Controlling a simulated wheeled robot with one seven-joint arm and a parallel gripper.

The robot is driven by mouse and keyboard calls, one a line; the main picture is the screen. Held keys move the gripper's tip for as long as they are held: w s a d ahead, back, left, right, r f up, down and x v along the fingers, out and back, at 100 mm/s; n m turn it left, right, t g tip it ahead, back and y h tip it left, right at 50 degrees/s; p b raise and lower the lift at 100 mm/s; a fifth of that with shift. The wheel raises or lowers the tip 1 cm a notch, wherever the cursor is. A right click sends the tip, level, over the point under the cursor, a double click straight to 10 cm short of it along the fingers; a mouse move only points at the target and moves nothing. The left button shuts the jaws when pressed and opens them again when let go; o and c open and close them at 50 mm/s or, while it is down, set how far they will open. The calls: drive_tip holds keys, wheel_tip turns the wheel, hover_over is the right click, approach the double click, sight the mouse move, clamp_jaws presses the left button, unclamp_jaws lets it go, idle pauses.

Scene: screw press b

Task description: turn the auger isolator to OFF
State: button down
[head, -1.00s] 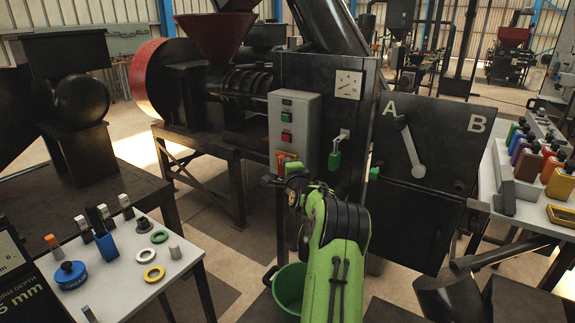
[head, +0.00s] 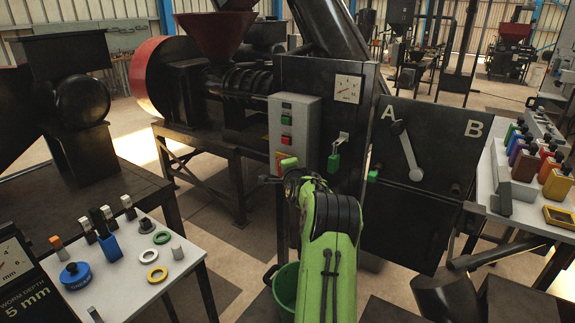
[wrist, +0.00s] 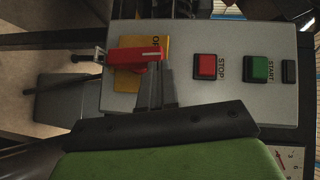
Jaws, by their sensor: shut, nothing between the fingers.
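The auger isolator is a red handle (wrist: 130,54) on a yellow plate (wrist: 128,80), low on the grey control box (wrist: 200,95). In the wrist view the handle lies across the picture, along the box's length. Part of a label, apparently starting with "O", shows beside it. My gripper (wrist: 155,72) is shut and empty, its fingertips over or against the handle near the label end; contact is unclear. In the head view a sliver of the yellow plate (head: 280,157) shows on the grey box (head: 302,108); my green arm end hides the rest.
The red STOP button (wrist: 205,66) and green START button (wrist: 256,69) sit beside the isolator. A green-handled lever (head: 334,160) and the A/B lever (head: 407,150) stand right of the box. A green bucket (head: 286,286) is below.

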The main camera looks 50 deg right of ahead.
drive_tip(key=w+n+g+y+p, duration=0.1)
drive_tip(key=w+n+g+p, duration=0.3)
drive_tip(key=p, duration=0.7)
drive_tip(key=shift+w+a+r+g+y+p, duration=0.3)
drive_tip(key=shift+w+g+y+p, duration=0.1)
drive_tip(key=shift+w+g, duration=0.7)
drive_tip(key=shift+w+f, duration=0.2)
drive_tip(key=a+r+b, duration=0.1)
drive_tip(key=a+r, duration=0.6)
drive_tip(key=r, duration=0.4)
drive_tip(key=shift+s, duration=0.3)
